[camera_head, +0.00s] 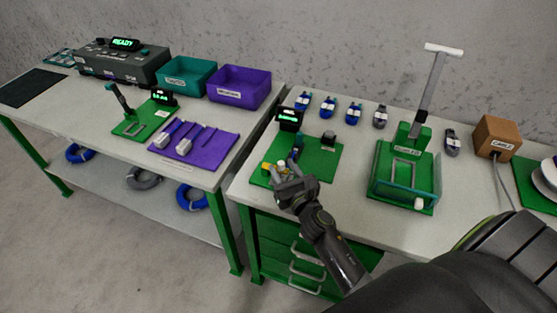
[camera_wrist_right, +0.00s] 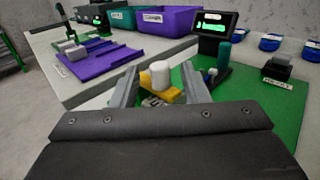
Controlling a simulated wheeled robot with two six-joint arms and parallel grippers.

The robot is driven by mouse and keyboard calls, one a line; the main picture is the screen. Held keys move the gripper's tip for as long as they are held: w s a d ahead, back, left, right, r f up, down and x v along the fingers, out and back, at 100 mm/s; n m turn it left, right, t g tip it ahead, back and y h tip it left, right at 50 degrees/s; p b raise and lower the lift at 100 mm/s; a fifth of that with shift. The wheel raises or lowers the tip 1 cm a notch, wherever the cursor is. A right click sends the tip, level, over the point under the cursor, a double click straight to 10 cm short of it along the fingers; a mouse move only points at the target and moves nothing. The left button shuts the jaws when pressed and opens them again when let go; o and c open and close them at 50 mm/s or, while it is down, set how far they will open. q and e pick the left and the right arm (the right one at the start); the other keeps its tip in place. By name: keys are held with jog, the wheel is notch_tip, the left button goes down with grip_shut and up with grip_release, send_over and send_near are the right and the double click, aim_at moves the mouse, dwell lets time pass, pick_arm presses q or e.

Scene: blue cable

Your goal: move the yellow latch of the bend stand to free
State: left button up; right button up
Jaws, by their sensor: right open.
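The bend stand is a green board (camera_head: 318,167) on the right table, with a small display (camera_head: 289,117) at its back. Its yellow latch (camera_head: 266,167) is at the board's left side, partly hidden by my gripper. In the right wrist view the yellow latch (camera_wrist_right: 178,94) carries an upright white knob (camera_wrist_right: 160,74). My right gripper (camera_head: 281,172) is open, with one finger on each side of the knob and latch. I cannot tell whether the fingers touch them. A teal post (camera_wrist_right: 223,56) stands just beyond the right finger. My left gripper is not in view.
A small dark block (camera_wrist_right: 279,66) stands on the same board. A green fixture with a tall lever (camera_head: 428,95) stands to the right. Several blue cable coils (camera_head: 328,109) lie behind the board. A purple tray (camera_head: 196,141) is on the left table, across a narrow gap.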

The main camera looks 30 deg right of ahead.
aim_at(283, 168)
jog(key=shift+w+d, duration=0.15)
jog(key=shift+w, duration=1.8)
jog(key=shift+c, duration=0.2)
grip_shut()
